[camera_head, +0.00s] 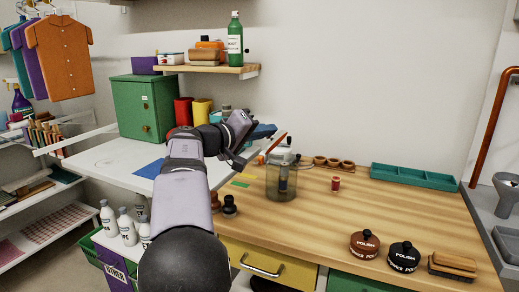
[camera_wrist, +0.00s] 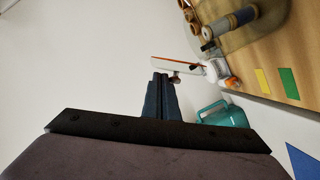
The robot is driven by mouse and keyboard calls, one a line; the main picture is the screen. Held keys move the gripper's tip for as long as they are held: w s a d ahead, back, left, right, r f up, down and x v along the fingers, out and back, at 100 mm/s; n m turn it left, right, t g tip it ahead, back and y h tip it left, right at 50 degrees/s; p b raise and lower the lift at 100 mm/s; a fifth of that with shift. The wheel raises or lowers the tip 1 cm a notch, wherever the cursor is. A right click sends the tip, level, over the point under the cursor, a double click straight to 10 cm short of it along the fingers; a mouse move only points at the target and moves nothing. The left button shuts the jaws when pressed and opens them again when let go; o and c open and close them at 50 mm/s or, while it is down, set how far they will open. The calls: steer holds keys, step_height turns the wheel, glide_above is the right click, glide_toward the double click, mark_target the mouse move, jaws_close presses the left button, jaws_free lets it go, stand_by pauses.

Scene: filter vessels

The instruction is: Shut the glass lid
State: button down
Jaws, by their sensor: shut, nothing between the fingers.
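The glass vessel (camera_head: 281,183) stands on the wooden bench with a dark filter cylinder inside; it also shows at the top right of the wrist view (camera_wrist: 262,28). Its lid (camera_head: 277,144) has an orange rim and stands tilted up, open, at the vessel's top. In the wrist view the lid (camera_wrist: 180,66) shows edge-on, just beyond the fingertips. My gripper (camera_head: 270,130) is shut and empty, close to the lid's upper left side. In the wrist view its shut fingers (camera_wrist: 162,80) point at the lid; I cannot tell whether they touch it.
A teal tray (camera_head: 412,177), a wooden holder with holes (camera_head: 333,163) and a small red item (camera_head: 336,184) are right of the vessel. Two polish tins (camera_head: 365,243) and a brush (camera_head: 452,265) lie at the front right. The bench's middle right is clear.

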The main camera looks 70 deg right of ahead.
mark_target(279, 137)
steer(key=s+m+b, duration=0.1)
steer(key=b, duration=0.1)
steer(key=s+f+m+b, duration=0.1)
steer(key=shift+s+a+f+t+b, duration=0.1)
steer(key=shift+t+b, duration=0.2)
steer(key=shift+b, duration=0.1)
steer(key=m+b, duration=0.1)
steer(key=s+f+m+t+b, duration=0.1)
steer(key=b, duration=0.1)
steer(key=shift+s+a+m, duration=0.1)
steer(key=shift+s+m, duration=0.2)
steer(key=shift+s+a+f+m+t+b, duration=0.1)
steer(key=shift+s+f+m+t+b, duration=0.45)
steer(key=shift+m+b, duration=0.85)
steer(key=shift+s+f+m+t+b, duration=0.35)
steer(key=shift+s+f+m+b, duration=0.4)
steer(key=shift+b, duration=1.1)
steer(key=shift+w+r, duration=0.1)
steer(key=shift+r, duration=0.05)
